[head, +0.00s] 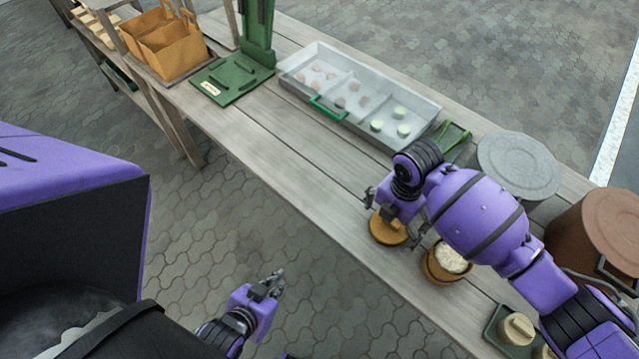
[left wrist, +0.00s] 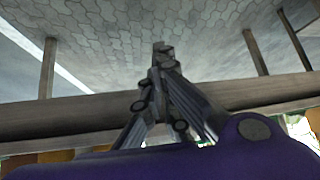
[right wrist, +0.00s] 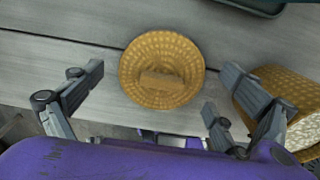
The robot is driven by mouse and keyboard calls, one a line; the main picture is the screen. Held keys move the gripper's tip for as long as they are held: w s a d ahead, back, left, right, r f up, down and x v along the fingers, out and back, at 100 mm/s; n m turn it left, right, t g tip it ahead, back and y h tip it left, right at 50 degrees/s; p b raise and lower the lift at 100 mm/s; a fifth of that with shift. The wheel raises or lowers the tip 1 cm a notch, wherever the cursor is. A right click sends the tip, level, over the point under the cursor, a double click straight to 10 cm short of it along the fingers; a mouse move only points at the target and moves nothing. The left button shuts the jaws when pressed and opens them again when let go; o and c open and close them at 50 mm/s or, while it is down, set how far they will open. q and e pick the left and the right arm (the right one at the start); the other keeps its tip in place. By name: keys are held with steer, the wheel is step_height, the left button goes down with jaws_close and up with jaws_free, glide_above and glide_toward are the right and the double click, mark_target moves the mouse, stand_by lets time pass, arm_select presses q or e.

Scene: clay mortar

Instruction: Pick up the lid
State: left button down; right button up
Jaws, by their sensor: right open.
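The lid is a round, woven, tan disc with a bar-like handle across its middle. In the right wrist view the lid (right wrist: 162,68) lies on the grey plank table, between and beyond my open fingertips. My right gripper (right wrist: 165,85) is open and empty, with its fingers apart on either side of the lid. In the head view the lid (head: 388,232) is partly hidden under my right gripper (head: 398,222). My left gripper (head: 272,282) hangs beside the table over the paving, away from the lid. In the left wrist view its fingers (left wrist: 160,60) appear close together.
A woven pot with white contents (head: 437,272) stands right of the lid. The table's left middle (head: 290,150) is clear.

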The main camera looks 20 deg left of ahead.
steer(key=shift+c, duration=1)
steer(key=c, duration=0.7)
arm_select(q)
steer(key=shift+s+a+f, duration=0.1)
steer(key=shift+s+f, duration=0.05)
steer(key=shift+s, duration=0.35)
steer(key=shift+s+a+f, duration=0.1)
steer(key=shift+s, duration=0.35)
arm_select(e)
steer(key=shift+c, duration=0.2)
steer(key=shift+r, duration=0.15)
